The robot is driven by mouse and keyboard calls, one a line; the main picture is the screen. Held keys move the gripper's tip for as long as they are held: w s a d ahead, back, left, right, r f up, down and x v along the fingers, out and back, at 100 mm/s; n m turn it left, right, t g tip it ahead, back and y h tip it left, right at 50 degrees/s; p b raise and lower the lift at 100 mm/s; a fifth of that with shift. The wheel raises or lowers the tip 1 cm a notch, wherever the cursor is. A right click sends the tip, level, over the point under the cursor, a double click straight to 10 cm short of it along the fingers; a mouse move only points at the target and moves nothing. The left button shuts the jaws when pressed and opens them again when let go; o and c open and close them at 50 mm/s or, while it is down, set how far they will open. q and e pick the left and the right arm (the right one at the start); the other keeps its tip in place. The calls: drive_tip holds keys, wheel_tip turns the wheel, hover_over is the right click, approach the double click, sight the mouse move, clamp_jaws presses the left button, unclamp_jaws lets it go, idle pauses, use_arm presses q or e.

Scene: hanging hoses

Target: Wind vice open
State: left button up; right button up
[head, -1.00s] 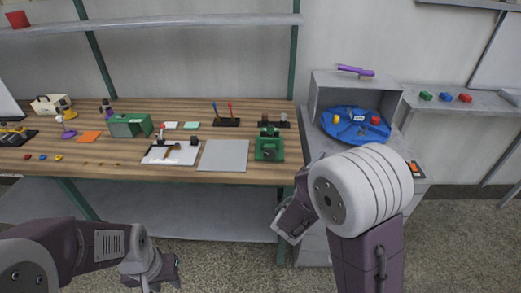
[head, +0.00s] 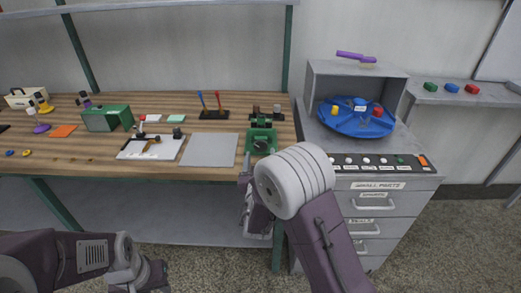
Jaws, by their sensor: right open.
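The green vice (head: 261,142) stands near the front right of the wooden bench, to the right of a grey plate. Its handle and the gap between its jaws are too small to make out. My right gripper (head: 246,184) is in front of the bench's front edge, below and slightly left of the vice, apart from it. It is open and holds nothing that I can see; my own wrist partly hides it. My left gripper (head: 152,276) is low at the bottom left, away from the bench, and its fingers are not clear.
The bench (head: 75,160) also carries a grey plate (head: 209,149), a white board (head: 150,147), a green box (head: 106,118) and a stand with two levers (head: 213,113). To the right is a drawer cabinet (head: 388,230) with a blue turntable (head: 350,125). Floor in front is clear.

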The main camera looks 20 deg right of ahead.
sight(261, 148)
drive_tip(key=x, duration=0.4)
